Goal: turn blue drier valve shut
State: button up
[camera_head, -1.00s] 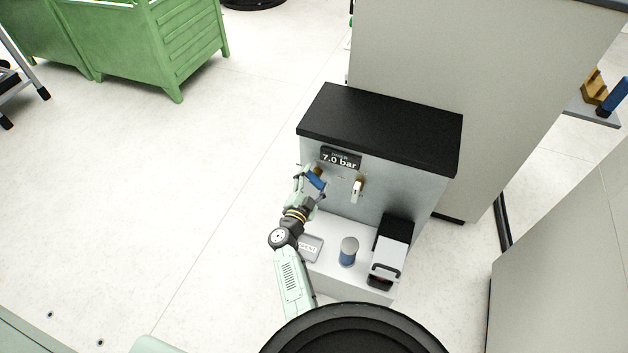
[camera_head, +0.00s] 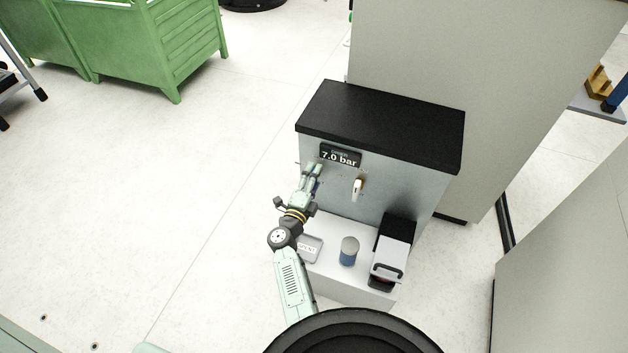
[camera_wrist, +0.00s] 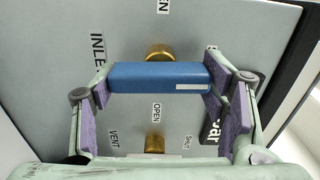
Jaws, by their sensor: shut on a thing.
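The blue valve handle (camera_wrist: 160,76) lies level across the wrist view, in front of a brass stem (camera_wrist: 158,51) on the drier's front panel. My gripper (camera_wrist: 155,82) is shut on it, with a purple pad at each end of the handle. In the head view my gripper (camera_head: 312,170) is at the panel's left, below the display (camera_head: 341,156) reading 7.0 bar, and hides most of the handle. The wrist view shows labels INLET (camera_wrist: 98,55), OPEN (camera_wrist: 156,112), VENT (camera_wrist: 114,139) and SHUT (camera_wrist: 187,142) on the panel.
A second valve with a white handle (camera_head: 357,189) is right of my gripper. On the drier's lower ledge are a grey sign (camera_head: 310,249), a blue and grey canister (camera_head: 348,252) and a black and white device (camera_head: 389,262). A tall grey cabinet (camera_head: 430,60) stands behind.

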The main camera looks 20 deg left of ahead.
jog(key=shift+m, duration=0.3)
jog(key=o, duration=1.2)
jog(key=shift+c, duration=0.2)
